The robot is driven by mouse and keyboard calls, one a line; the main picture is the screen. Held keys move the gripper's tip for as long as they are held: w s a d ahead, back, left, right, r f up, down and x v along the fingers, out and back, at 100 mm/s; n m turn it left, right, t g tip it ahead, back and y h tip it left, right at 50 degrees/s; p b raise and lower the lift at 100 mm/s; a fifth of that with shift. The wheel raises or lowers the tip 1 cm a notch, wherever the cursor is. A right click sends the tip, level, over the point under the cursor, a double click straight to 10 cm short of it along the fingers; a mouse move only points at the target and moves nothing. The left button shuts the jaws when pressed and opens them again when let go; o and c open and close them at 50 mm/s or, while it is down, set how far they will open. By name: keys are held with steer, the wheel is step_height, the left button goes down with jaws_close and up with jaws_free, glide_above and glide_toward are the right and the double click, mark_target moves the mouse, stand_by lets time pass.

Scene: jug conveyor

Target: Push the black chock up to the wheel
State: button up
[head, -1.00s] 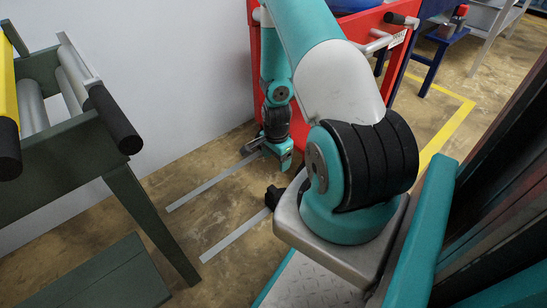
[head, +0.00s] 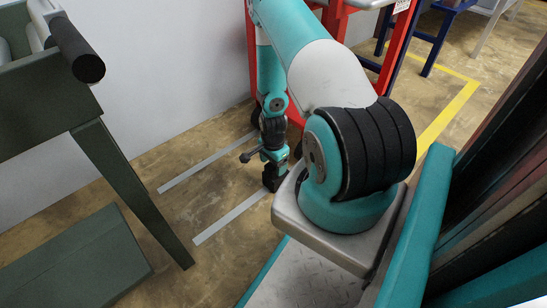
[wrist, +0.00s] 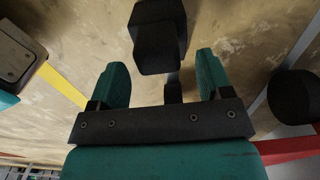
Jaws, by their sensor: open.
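The black chock (head: 272,181) lies on the floor at the end of the right grey strip, below my gripper (head: 276,159) in the head view. In the wrist view the chock (wrist: 157,30) is a dark blocky piece at top centre. My gripper (wrist: 160,62) is open, its two teal fingers apart on either side of the chock's near end. I cannot tell whether they touch it. A dark round wheel (wrist: 293,97) shows at the right of the wrist view, apart from the chock. In the head view my arm hides part of the cart's foot.
A red cart frame (head: 342,20) stands behind my arm. A green stand (head: 125,175) with rollers is at left. Two grey strips (head: 228,221) lie on the brown floor between them. A yellow floor line (head: 450,110) runs at right. A white wall (head: 170,75) closes off the back left.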

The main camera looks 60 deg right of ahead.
mark_target(270, 178)
steer(key=shift+f+b, duration=0.6)
steer(key=shift+f, duration=0.95)
